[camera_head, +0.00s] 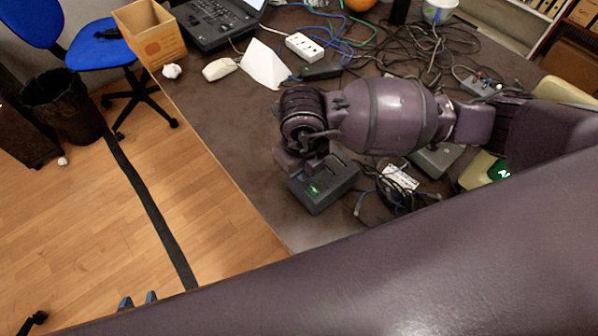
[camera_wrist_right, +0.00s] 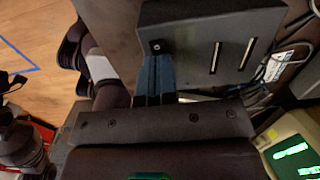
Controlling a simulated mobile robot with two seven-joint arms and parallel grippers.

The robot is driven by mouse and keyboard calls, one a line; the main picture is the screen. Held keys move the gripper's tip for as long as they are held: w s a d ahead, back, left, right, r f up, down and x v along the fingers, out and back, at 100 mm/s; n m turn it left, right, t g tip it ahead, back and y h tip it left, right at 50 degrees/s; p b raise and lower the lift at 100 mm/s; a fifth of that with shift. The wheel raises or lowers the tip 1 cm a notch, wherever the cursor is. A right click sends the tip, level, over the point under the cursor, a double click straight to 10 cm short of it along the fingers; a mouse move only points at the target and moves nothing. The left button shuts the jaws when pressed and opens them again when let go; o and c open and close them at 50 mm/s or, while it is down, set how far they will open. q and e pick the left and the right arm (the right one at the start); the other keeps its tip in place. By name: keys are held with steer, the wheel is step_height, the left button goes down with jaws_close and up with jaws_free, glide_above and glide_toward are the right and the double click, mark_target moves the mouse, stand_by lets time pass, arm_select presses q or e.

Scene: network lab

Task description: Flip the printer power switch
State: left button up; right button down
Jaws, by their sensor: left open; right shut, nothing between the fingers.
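A dark grey box (camera_head: 326,188), which I take for the printer, sits near the table edge with a small green light on top. In the right wrist view the box (camera_wrist_right: 203,45) shows two slots and a small round dark spot (camera_wrist_right: 156,46) near its left end; I cannot tell if this is the switch. My right gripper (camera_wrist_right: 154,60) is shut and empty, its blue-grey fingertips at the box beside that spot; contact is unclear. My right gripper (camera_head: 303,163) partly covers the box in the head view. My left gripper (camera_head: 138,299) is open and empty, over the floor.
Tangled cables (camera_head: 400,195) lie right of the box, near a grey device (camera_head: 436,160). A beige device (camera_wrist_right: 295,150) with a green lit display stands close by. A power strip (camera_head: 305,46), white mouse (camera_head: 218,69) and laptop (camera_head: 215,22) are further back. The front-left tabletop is clear.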

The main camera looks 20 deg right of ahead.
arm_select(q)
steer(key=shift+s+f, duration=0.1)
steer(key=shift+f, duration=0.1)
arm_select(e)
steer(key=shift+f, duration=0.3)
arm_select(q)
steer(key=shift+r, duration=0.15)
arm_select(e)
steer(key=shift+r, duration=0.15)
steer(key=shift+r+p, duration=0.3)
steer(key=shift+r, duration=0.15)
steer(key=shift+r+p, duration=2.1)
steer(key=shift+r, duration=0.9)
arm_select(q)
step_height(320, 180, up, 7)
steer(key=w+t, duration=0.1)
steer(key=w, duration=0.1)
arm_select(e)
steer(key=shift+f, duration=0.1)
